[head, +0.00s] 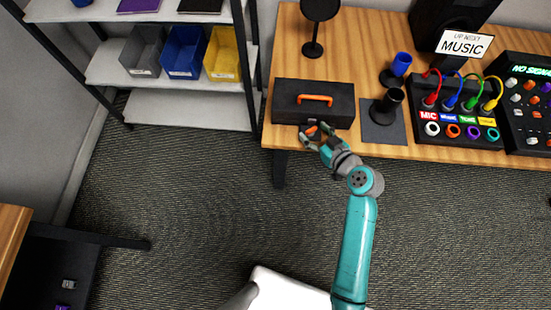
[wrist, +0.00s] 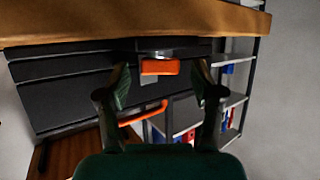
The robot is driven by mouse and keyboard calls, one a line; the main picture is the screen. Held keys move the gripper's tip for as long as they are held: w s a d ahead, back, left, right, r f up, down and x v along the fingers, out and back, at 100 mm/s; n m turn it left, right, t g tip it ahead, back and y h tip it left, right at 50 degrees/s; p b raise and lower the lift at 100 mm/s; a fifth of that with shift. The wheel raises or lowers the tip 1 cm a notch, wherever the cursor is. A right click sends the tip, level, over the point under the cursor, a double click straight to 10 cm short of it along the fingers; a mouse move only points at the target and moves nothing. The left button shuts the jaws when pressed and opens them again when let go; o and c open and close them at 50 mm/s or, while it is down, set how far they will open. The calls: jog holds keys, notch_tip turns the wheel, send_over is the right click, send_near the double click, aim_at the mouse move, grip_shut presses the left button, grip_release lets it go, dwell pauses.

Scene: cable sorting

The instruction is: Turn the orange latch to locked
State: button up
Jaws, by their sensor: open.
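A black case (head: 290,92) with an orange carry handle (head: 315,98) lies on the wooden table near its front left corner. The orange latch (wrist: 160,67) is a small block on the case's front, and the handle (wrist: 143,112) also shows in the wrist view. My gripper (head: 314,131) is at the front of the case, at the table's front edge. In the wrist view my gripper (wrist: 161,77) is open, with one finger on each side of the latch and visible gaps to it. I cannot tell the latch's locked state.
A black cup (head: 387,106) stands on a dark mat right of the case, with a blue cup (head: 399,66) behind. A cable box (head: 455,108) with coloured plugs is farther right. A shelf (head: 190,110) with bins stands left. The floor before the table is largely clear.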

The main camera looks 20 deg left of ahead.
jog(key=shift+s+a+m+t+h, duration=0.15)
jog(key=shift+m+t+h, duration=0.5)
jog(key=shift+m+h, duration=0.25)
jog(key=shift+s+a+m+t+h, duration=0.1)
jog(key=shift+a+m+t+h, duration=0.05)
jog(key=shift+m+t+h, duration=0.75)
jog(key=shift+s+a+m+t+h, duration=0.15)
jog(key=shift+m+t+h, duration=0.15)
jog(key=shift+m+h, duration=0.45)
jog(key=shift+w+a+m+t+h, duration=0.1)
jog(key=shift+m+t+h, duration=0.15)
jog(key=shift+m+h, duration=0.45)
